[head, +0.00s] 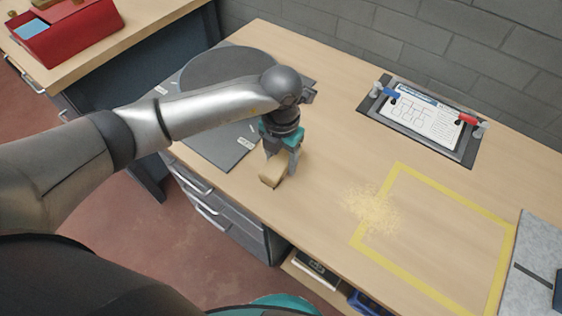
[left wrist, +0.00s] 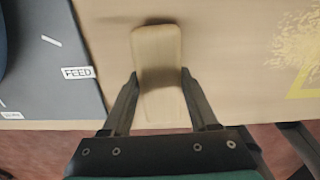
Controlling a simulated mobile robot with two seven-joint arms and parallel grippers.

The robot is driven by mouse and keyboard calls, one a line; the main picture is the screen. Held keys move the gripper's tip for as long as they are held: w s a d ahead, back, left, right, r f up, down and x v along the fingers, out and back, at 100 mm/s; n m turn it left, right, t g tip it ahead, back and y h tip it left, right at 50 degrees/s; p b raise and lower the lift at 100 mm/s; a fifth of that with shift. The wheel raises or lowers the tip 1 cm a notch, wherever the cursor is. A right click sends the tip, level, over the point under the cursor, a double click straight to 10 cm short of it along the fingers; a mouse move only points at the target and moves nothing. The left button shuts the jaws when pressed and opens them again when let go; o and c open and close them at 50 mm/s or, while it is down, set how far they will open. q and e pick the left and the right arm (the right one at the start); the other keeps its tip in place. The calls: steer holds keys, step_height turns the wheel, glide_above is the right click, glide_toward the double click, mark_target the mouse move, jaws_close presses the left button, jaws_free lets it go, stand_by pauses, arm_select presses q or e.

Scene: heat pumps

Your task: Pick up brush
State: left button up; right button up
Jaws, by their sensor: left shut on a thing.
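The brush is a light wooden block (head: 272,172) near the front edge of the workbench. It also shows in the left wrist view (left wrist: 158,62), between the two fingers. My left gripper (head: 280,165) is at the brush, pointing down, with one finger on each side of it. It is shut on the brush. The underside of the brush and any bristles are hidden. I cannot tell whether the brush touches the bench top. My right gripper is not in view.
Yellowish shavings (head: 372,208) lie across the left side of a yellow taped outline (head: 440,187). A grey mat (head: 215,150) lies left of the gripper. A clipboard (head: 422,116) lies at the back. A grey panel (head: 535,255) is at the right.

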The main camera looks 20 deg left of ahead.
mark_target(281, 159)
arm_select(q)
jaws_close()
steer(key=shift+r, duration=0.15)
step_height(281, 159, up, 20)
steer(key=p, duration=0.3)
steer(key=shift+o, duration=1.2)
jaws_free()
steer(key=c, duration=0.6)
steer(key=shift+f, duration=0.25)
